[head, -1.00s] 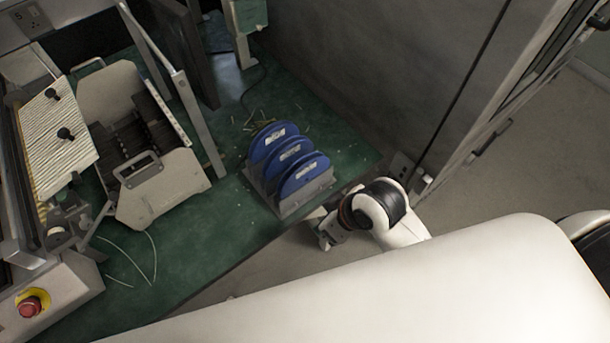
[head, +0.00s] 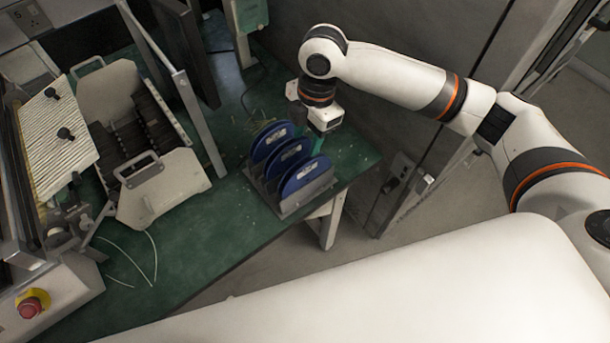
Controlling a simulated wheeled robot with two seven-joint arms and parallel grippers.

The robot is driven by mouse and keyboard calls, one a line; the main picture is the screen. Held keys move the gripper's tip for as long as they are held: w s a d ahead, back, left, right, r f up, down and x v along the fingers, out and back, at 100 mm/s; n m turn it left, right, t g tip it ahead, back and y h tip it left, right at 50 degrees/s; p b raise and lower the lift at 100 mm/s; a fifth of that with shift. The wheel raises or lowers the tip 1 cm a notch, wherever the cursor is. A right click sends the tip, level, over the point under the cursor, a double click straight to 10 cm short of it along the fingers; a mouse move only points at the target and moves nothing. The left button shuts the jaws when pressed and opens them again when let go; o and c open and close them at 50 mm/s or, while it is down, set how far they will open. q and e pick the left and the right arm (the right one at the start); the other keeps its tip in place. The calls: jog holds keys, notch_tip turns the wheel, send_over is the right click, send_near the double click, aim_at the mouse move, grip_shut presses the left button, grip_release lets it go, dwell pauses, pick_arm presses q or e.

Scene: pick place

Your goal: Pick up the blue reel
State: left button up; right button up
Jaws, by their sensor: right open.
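Several blue reels stand upright side by side in a grey metal rack on the green bench. The front reel (head: 305,177), the middle reel (head: 287,159) and the back reel (head: 270,139) each carry a white label. The rack (head: 312,200) sits near the bench's right corner. My right gripper (head: 309,146) is above the bench, just to the right of and behind the reels, pointing down. It is open and holds nothing that I can see. Its fingers are small in the picture and partly hidden. My left gripper is not in view.
A beige machine frame (head: 165,190) with a ribbed tray (head: 55,135) stands on the left of the green bench (head: 215,235). A red emergency button (head: 30,305) is at the lower left. A grey wall (head: 400,60) rises behind my right arm. Thin wires lie on the bench.

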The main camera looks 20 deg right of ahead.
aim_at(304, 167)
notch_tip(304, 167, down, 6)
jog(key=shift+w+d+r+p, duration=0.15)
jog(key=shift+r+p, duration=0.05)
jog(key=shift+p, duration=0.5)
jog(key=f, duration=0.1)
jog(key=f+p, duration=0.1)
jog(key=f, duration=0.1)
jog(key=a+f, duration=0.1)
jog(key=shift+s+f+p, duration=0.3)
jog(key=shift+s+f, duration=0.1)
jog(key=shift+a+f, duration=0.1)
jog(key=shift+f, duration=0.15)
grip_shut()
